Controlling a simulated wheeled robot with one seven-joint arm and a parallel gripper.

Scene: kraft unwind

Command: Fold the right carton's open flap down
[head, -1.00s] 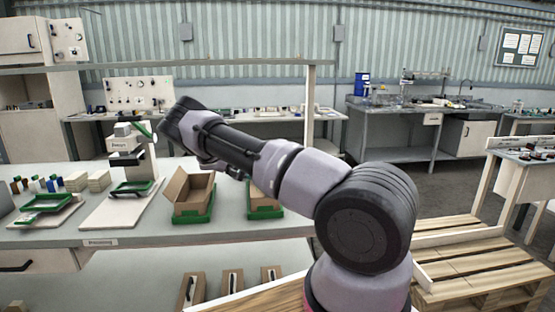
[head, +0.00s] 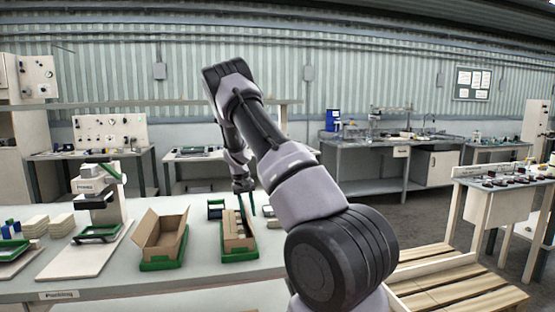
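The right carton (head: 228,243) is a brown box on a green tray (head: 239,256) on the packing bench, with light-coloured contents showing inside. Which of its panels is the open flap is hard to tell at this size. My gripper (head: 247,213) hangs above the far right part of this carton, its two teal fingers pointing down and apart. Nothing shows between them. I cannot tell whether a finger touches the carton.
A white press (head: 98,195) stands left on the bench (head: 205,290). A small dark stand (head: 215,208) is behind the right carton. My arm covers the bench's right end. A wooden pallet (head: 450,285) lies on the floor at right.

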